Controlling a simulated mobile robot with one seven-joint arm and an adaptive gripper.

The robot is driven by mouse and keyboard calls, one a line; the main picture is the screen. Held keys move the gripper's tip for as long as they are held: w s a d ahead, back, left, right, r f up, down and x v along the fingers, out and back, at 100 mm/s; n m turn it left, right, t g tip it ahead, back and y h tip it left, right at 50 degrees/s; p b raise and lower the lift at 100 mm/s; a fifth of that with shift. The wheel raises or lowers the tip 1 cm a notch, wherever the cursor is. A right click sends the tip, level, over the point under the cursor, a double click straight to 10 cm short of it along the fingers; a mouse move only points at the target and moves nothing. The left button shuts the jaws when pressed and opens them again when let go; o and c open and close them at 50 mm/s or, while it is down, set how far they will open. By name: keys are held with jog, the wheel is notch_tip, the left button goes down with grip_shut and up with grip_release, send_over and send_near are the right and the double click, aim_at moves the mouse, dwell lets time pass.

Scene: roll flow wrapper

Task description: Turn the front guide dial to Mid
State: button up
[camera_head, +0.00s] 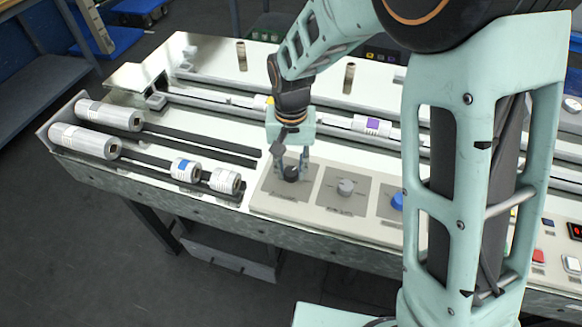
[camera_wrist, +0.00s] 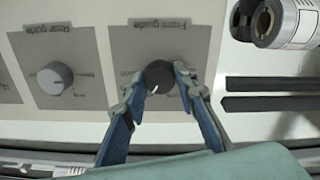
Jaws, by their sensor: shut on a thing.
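The front guide dial is a dark round knob (camera_wrist: 158,78) on a grey panel labelled "Front guide" (camera_wrist: 175,45). It carries a white pointer mark, which lies toward the lower left of the knob in the wrist view. In the head view the dark dial (camera_head: 291,174) is at the left end of the dial row. My gripper (camera_wrist: 159,84) is shut on the dial, with one finger on each side of it; it also shows in the head view (camera_head: 291,167), reaching down from above. The position words around the dial are too small or hidden to read.
The light-grey rear guide dial (camera_head: 346,187) is just right of the front guide dial, and a blue knob (camera_head: 397,201) stands further right. Rolls (camera_head: 186,169) and dark rails (camera_head: 190,144) lie to the left. Red and white buttons (camera_head: 539,256) are at the far right.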

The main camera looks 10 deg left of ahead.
aim_at(292, 171)
jog(key=o, duration=1.2)
jog(key=shift+c, duration=0.2)
jog(key=shift+r, duration=0.1)
notch_tip(292, 171, up, 12)
